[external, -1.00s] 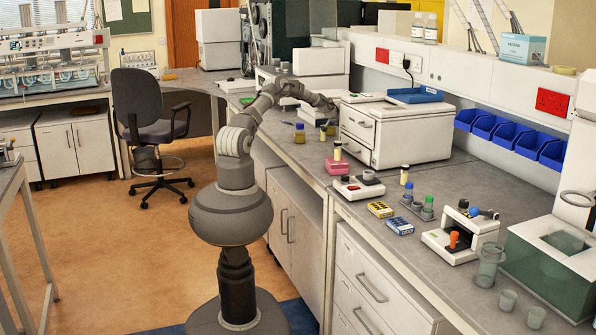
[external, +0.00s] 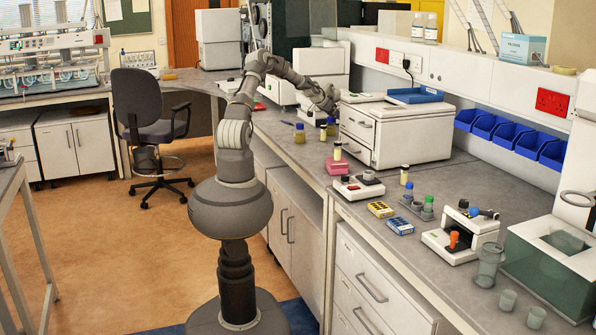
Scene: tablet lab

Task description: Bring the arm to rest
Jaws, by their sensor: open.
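My grey arm rises from my round body and bends at a raised elbow over the bench (external: 285,120). The forearm slopes down to the right. My gripper (external: 330,106) is at its end, beside the left side of the white drawer unit (external: 375,140). The gripper is small in the view and I see nothing held in it. A small vial with a dark cap (external: 323,133) stands on the bench just below it. Whether the gripper touches anything is too small to tell.
An amber bottle (external: 299,133) stands left of the vial. Blue bins (external: 510,135) hang on the right wall. The floor left of my body is clear; a chair (external: 145,120) stands farther back.

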